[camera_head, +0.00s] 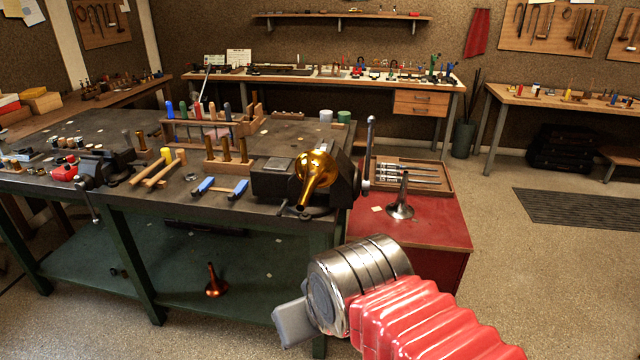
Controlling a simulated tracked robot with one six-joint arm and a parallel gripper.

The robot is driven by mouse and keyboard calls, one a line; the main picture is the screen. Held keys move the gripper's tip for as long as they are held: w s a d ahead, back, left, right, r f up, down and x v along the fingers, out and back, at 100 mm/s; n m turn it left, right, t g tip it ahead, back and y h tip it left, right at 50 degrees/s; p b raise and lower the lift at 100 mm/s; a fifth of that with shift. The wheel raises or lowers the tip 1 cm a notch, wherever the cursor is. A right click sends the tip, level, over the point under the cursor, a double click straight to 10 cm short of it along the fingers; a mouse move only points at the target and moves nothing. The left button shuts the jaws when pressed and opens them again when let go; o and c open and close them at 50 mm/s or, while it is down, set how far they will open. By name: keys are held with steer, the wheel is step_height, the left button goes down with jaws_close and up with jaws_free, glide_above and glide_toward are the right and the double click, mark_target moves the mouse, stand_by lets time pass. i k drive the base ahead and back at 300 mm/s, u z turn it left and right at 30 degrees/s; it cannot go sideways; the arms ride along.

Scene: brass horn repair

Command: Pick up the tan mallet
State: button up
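A tan mallet (168,171) with a wooden handle appears to lie on the dark workbench (120,213), left of the middle. A similar mallet with a yellow head (166,155) lies right beside it, and their handles run nearly parallel toward the front edge. My gripper (291,323) shows as a grey finger piece beyond a metal wrist, low in the picture. It is in front of the bench and well apart from the mallets. The second finger is hidden or not distinguishable, so its opening does not show. No held object is visible.
A vise (276,181) with a brass horn bell (317,172) stands at the bench's right corner. Blue-ended tools (205,185) and a rack of wooden-handled tools (226,165) are near the mallets. A red cabinet (440,225) stands right of the bench. The floor at right is open.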

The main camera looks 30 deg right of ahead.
mark_target(181, 159)
steer(key=u, duration=0.4)
steer(key=i, duration=0.7)
steer(key=u, duration=0.65)
steer(key=i, duration=2.05)
steer(key=z, duration=0.55)
